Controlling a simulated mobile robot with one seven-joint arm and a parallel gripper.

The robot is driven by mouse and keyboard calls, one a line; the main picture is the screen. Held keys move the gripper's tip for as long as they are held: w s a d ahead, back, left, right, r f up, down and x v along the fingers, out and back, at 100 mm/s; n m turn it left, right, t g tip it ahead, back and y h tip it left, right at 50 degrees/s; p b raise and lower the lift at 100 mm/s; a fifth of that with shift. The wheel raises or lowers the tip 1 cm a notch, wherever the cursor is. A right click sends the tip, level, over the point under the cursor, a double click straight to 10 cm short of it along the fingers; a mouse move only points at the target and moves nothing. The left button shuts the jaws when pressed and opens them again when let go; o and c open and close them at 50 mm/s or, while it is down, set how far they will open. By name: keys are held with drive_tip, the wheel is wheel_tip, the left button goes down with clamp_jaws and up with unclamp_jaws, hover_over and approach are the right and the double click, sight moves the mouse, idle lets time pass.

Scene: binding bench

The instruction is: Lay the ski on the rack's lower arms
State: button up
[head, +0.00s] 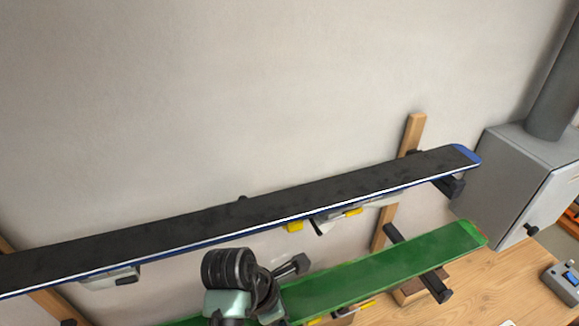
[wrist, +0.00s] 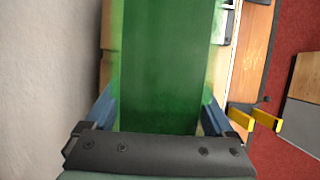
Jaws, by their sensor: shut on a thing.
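The green ski (head: 385,268) runs from the lower middle to the right in the head view, its tip at the right. My gripper (head: 279,292) is shut on it, and in the wrist view the fingers (wrist: 160,112) hold its two long edges. A black lower arm (head: 437,288) of the rack shows beyond the ski's front edge, with its rear end behind the ski. The ski passes over this arm; I cannot tell whether they touch. The left lower arm is not clearly visible.
A black ski with blue edges (head: 240,213) lies above on the rack's upper arms (head: 450,187). The wooden upright (head: 413,135) stands against the wall. A grey cabinet (head: 515,180) stands close to the ski tips. The wooden bench (head: 490,285) lies below.

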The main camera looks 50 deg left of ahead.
wheel_tip(320, 180, down, 10)
drive_tip(key=b, duration=0.4)
drive_tip(key=shift+a+r, duration=0.15)
drive_tip(key=shift+r, duration=0.1)
drive_tip(key=shift+w, duration=0.1)
drive_tip(key=shift+f+p, duration=0.2)
drive_tip(key=shift+p, duration=0.15)
idle(0.9)
drive_tip(key=o, duration=1.2)
drive_tip(key=shift+o, duration=0.2)
drive_tip(key=shift+f, duration=0.15)
drive_tip(key=v, duration=1.2)
drive_tip(key=shift+s+r+p, duration=0.35)
drive_tip(key=shift+r+p, duration=0.2)
drive_tip(key=shift+p, duration=0.3)
drive_tip(key=shift+w, duration=0.15)
